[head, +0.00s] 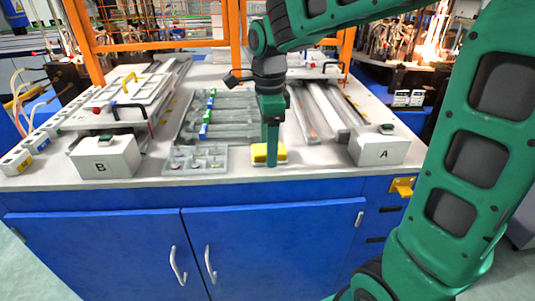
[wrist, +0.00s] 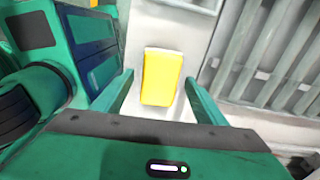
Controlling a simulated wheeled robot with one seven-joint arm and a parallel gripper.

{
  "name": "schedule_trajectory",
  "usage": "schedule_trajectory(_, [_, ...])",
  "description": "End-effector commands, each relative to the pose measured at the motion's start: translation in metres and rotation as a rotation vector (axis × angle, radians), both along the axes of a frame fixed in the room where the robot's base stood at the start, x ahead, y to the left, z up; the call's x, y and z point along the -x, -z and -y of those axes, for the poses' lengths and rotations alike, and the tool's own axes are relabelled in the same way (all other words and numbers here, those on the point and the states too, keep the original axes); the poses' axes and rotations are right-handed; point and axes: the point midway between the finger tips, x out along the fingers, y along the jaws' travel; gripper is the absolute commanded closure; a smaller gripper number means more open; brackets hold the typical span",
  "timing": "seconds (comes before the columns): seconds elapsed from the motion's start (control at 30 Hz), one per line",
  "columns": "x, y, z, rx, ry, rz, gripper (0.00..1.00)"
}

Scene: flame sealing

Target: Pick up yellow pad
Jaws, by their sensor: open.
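The yellow pad (head: 262,155) lies on the light worktop near its front edge, right of the grey tray. In the head view my gripper (head: 271,158) points straight down at the pad and partly covers it. In the wrist view the yellow pad (wrist: 161,77) shows as an upright rectangle between the two fingers of my gripper (wrist: 158,92). The fingers are apart, with a gap on each side of the pad. I cannot tell exactly how far the fingertips are above the worktop.
A grey tray (head: 196,161) with small parts sits left of the pad. White box B (head: 105,157) is at the left and white box A (head: 379,149) at the right. Racks of tubes (head: 222,117) lie behind. Bare worktop (head: 318,160) lies between pad and box A.

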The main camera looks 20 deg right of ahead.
Motion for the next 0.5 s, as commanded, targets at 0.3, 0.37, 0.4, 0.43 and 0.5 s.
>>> schedule_trajectory(0.3, [-0.0003, 0.0018, 0.0, 0.0, 0.0, 0.001, 0.49])
schedule_trajectory(0.37, [-0.0002, 0.0018, 0.0, 0.0, 0.0, 0.001, 0.63])
schedule_trajectory(0.4, [-0.0003, 0.0018, 0.0, 0.0, 0.0, 0.001, 0.73])
schedule_trajectory(0.43, [-0.0003, 0.0018, 0.0, 0.0, 0.0, 0.001, 0.8])
schedule_trajectory(0.5, [-0.0003, 0.0018, 0.0, 0.0, 0.0, 0.001, 0.8])
